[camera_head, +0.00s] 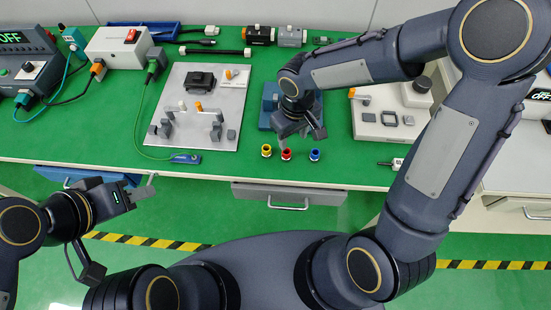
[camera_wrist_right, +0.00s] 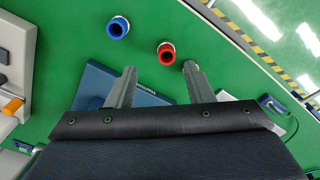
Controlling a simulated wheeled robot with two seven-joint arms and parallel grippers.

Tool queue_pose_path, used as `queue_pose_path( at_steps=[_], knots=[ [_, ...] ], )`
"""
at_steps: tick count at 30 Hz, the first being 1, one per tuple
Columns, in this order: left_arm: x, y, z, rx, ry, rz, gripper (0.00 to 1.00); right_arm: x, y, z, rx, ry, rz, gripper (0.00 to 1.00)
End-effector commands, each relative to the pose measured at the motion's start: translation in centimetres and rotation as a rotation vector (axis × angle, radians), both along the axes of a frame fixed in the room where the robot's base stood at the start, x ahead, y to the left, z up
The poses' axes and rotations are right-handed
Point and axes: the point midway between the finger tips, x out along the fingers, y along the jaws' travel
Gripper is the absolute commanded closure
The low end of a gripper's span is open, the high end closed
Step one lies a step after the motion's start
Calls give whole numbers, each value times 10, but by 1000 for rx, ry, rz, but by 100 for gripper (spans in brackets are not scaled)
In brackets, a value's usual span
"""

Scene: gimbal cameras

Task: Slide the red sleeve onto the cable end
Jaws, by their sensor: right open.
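The red sleeve (camera_head: 286,155) stands near the table's front edge, between a yellow sleeve (camera_head: 266,151) and a blue sleeve (camera_head: 315,155). My right gripper (camera_head: 296,134) is open and empty just behind and above the red sleeve. In the right wrist view, the red sleeve (camera_wrist_right: 166,54) lies just beyond the gap between the two fingertips (camera_wrist_right: 160,70), apart from both. My left gripper (camera_head: 146,189) hangs in front of the table, away from the sleeves; its jaw opening is unclear. I cannot tell which cable end is meant; dark cable pieces (camera_head: 215,52) lie at the back.
A blue block (camera_head: 268,120) sits under my right gripper. A grey fixture board (camera_head: 225,115) with small blocks stands to its left. A blue-tipped green cable (camera_head: 186,158) lies near the front edge. A white panel (camera_head: 370,125) stands at right. The blue sleeve (camera_wrist_right: 118,27) is close by.

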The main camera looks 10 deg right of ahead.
Motion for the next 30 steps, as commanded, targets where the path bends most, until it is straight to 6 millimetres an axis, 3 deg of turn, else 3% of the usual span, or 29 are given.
queue_pose_path(
  at_steps=[21, 29, 30],
  knots=[
    [0, 0, 5, 0, 0, 0, 64, 7, 10, -83, -8, 10, 16, 53],
    [0, 0, 5, 0, 0, 0, 64, 8, 10, -85, -6, 7, 15, 53],
    [0, 0, 5, 0, 0, 0, 64, 7, 9, -85, -6, 7, 15, 57]
  ],
)
